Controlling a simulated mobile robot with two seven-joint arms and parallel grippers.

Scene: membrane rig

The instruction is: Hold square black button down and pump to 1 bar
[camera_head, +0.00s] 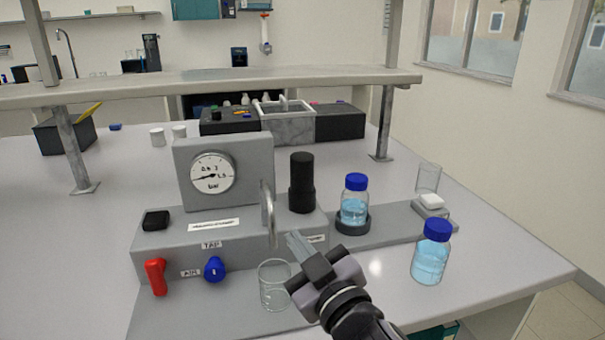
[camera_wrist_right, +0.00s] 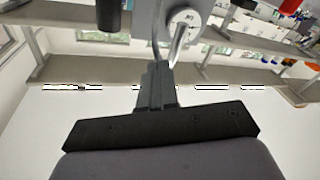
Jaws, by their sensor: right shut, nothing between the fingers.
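The square black button (camera_head: 156,220) sits at the left end of the grey rig's top (camera_head: 160,242); nothing touches it. The round bar gauge (camera_head: 212,172) stands on the upright panel behind; its needle points left, but the exact reading is too small to tell. A curved metal handle (camera_head: 268,212) rises beside the panel and also shows in the right wrist view (camera_wrist_right: 179,44). A black cylinder (camera_head: 301,184) stands to its right. My right gripper (camera_head: 296,241) is shut and empty, in front of the rig, just right of the handle's lower end. My left gripper is not in view.
A red tap (camera_head: 156,276) and a blue tap (camera_head: 214,269) are on the rig's front. An empty beaker (camera_head: 274,285) stands beside my right gripper. Blue-capped bottles stand to the right, one in a holder (camera_head: 354,202), one on the bench (camera_head: 431,255).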

